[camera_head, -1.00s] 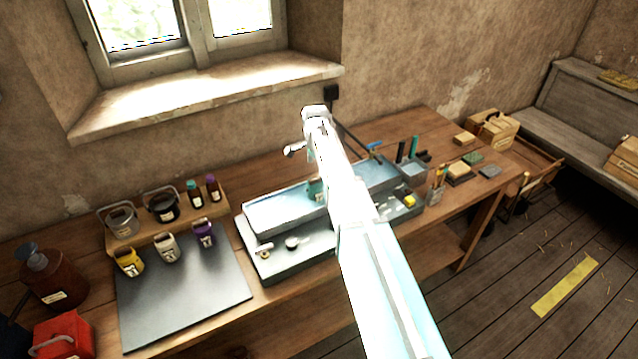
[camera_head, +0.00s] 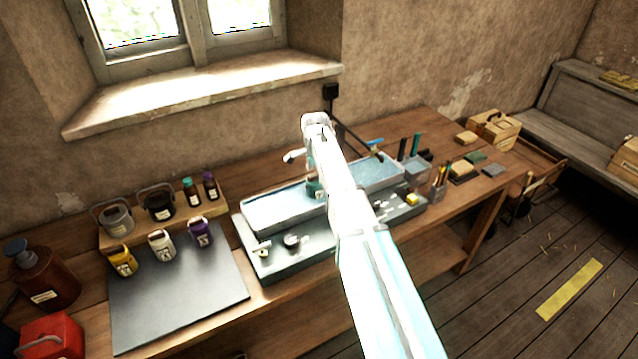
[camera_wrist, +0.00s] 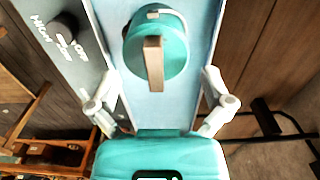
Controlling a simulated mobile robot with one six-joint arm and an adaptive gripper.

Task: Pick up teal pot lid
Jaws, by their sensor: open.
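The teal pot lid (camera_wrist: 172,58) shows from above in the wrist view as a round teal top with a tan bar-shaped grip across it and a pale wire handle at its upper edge. Whether the lid sits apart from a pot below cannot be told. My gripper (camera_wrist: 157,88) is open, with one finger on each side of the lid's lower part and nothing held. In the head view a small teal pot (camera_head: 314,187) stands in the pale blue tray (camera_head: 270,210), partly hidden by my arm. My fingertips are not clear there.
The tray rests on a grey base (camera_head: 280,262) with small knobs. A dark mat (camera_head: 180,300) and several small labelled pots lie left. A pen holder (camera_head: 438,185) and blocks stand right. The wall and window sill (camera_head: 210,95) are close behind.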

